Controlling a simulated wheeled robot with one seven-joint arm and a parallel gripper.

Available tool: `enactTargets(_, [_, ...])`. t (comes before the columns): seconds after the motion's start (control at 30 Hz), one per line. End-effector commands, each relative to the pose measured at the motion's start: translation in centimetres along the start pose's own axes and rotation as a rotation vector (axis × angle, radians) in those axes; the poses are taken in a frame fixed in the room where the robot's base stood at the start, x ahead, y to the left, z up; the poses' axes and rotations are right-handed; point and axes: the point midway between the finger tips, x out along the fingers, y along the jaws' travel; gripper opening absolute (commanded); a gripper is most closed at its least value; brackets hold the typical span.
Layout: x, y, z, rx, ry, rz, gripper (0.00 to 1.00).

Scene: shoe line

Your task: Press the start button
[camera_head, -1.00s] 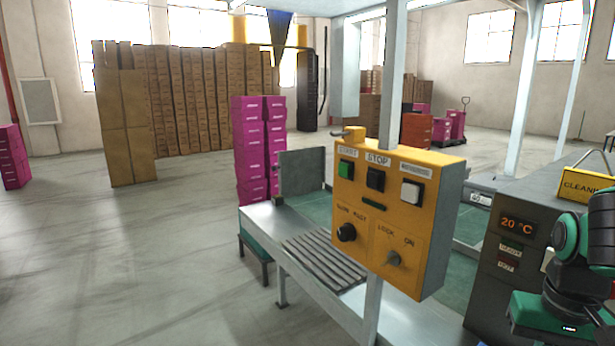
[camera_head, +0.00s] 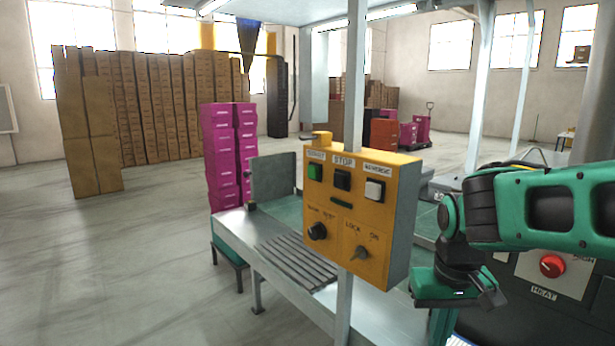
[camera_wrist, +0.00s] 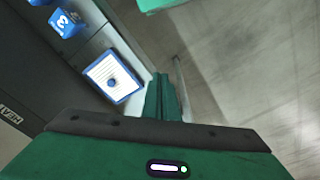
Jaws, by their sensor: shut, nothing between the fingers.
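A yellow control box (camera_head: 352,248) is mounted on a grey post in the head view. The green start button (camera_head: 315,172) is at its upper left, under a label. A black stop button (camera_head: 342,179) and a white button (camera_head: 375,190) sit to its right. My gripper (camera_wrist: 164,90) is shut and empty in the wrist view, its green fingers together. In the head view my gripper's green body is to the right of the box and lower than the buttons, apart from it. The start button does not show in the wrist view.
A metal conveyor table (camera_head: 230,228) runs behind and below the box. A panel with a red knob (camera_head: 552,265) is at the right, partly behind my arm. Magenta box stacks (camera_head: 222,160) stand behind the table. Open floor (camera_head: 120,270) lies at the left.

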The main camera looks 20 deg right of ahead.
Motion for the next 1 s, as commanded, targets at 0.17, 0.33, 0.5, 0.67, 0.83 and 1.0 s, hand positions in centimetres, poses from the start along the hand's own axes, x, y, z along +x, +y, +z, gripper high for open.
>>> enactTargets(0.17, [-1.1, -6.1, -6.5, -0.246, 0.181, 0.026, 0.00])
enactTargets(0.33, [-2.5, -12.3, -10.5, -0.431, 0.326, 0.025, 0.00])
enactTargets(0.5, [-4.7, -17.1, -14.3, -0.582, 0.454, 0.080, 0.00])
enactTargets(0.67, [-8.3, -20.4, -18.5, -0.706, 0.567, 0.217, 0.00])
enactTargets(0.83, [-13.8, -26.1, -21.8, -0.859, 0.711, 0.402, 0.00])
enactTargets(1.0, [-18.8, -31.0, -22.4, -0.961, 0.812, 0.570, 0.00])
